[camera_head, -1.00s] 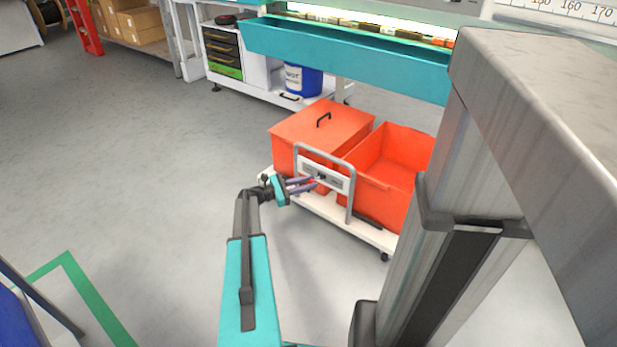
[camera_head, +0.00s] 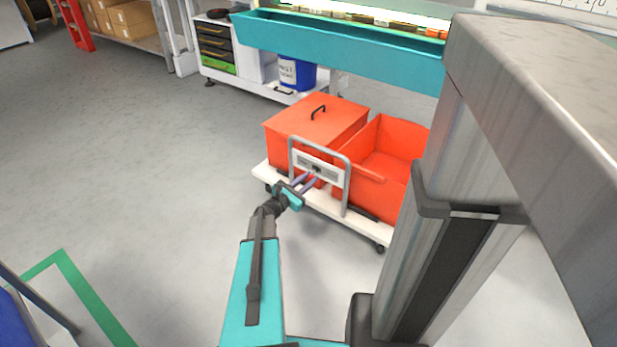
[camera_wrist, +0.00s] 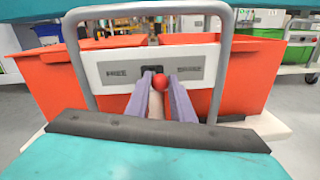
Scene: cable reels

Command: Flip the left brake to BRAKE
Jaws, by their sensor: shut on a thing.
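The brake panel (camera_head: 324,173) is a white plate fixed across the grey tube handle of a low cart. It also fills the middle of the wrist view (camera_wrist: 204,68), with a small dark label on each side of a dark central slot (camera_wrist: 152,71). The brake lever's red round knob (camera_wrist: 160,82) sits in front of the slot. My gripper (camera_head: 308,181) reaches the panel from the front, lower left. Its two purple fingers (camera_wrist: 158,90) are shut on the lever at the knob. The lever's shaft is mostly hidden.
A lidded orange bin (camera_head: 300,135) and an open orange bin (camera_head: 385,165) stand on the white cart (camera_head: 330,208) behind the handle. A teal bench (camera_head: 340,52) overhangs behind them. The floor to the left (camera_head: 130,170) is clear.

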